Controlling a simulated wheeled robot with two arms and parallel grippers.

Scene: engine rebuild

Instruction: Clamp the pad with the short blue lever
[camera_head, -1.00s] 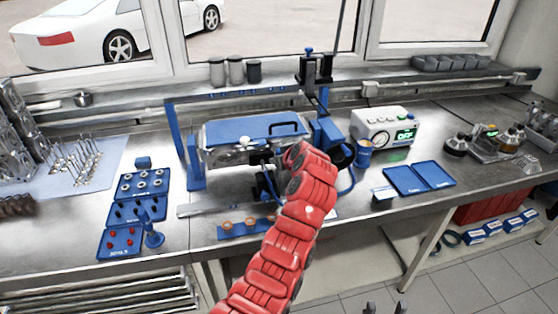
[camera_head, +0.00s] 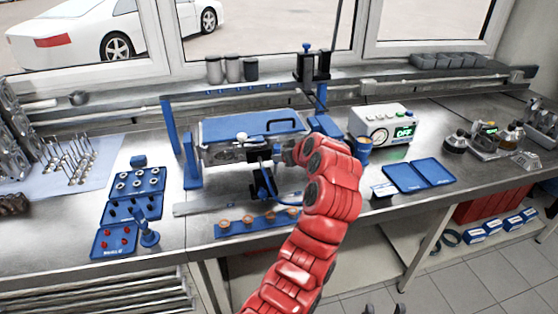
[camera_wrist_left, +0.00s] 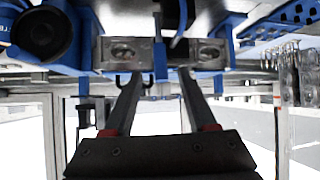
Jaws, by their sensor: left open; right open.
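The blue-topped fixture (camera_head: 250,127) stands at mid-bench, with a white knob (camera_head: 242,136) at its front. Below it is a small dark-and-blue clamp (camera_head: 263,184); I cannot tell for sure which part is the short blue lever or the pad.
A blue strip with several copper-coloured pieces (camera_head: 216,232) lies in front of the fixture. Blue parts trays (camera_head: 104,232) and a blue stand (camera_head: 147,232) are at left. A gauge box (camera_head: 365,116), blue cup (camera_head: 362,152) and flat blue tray (camera_head: 422,187) are at right.

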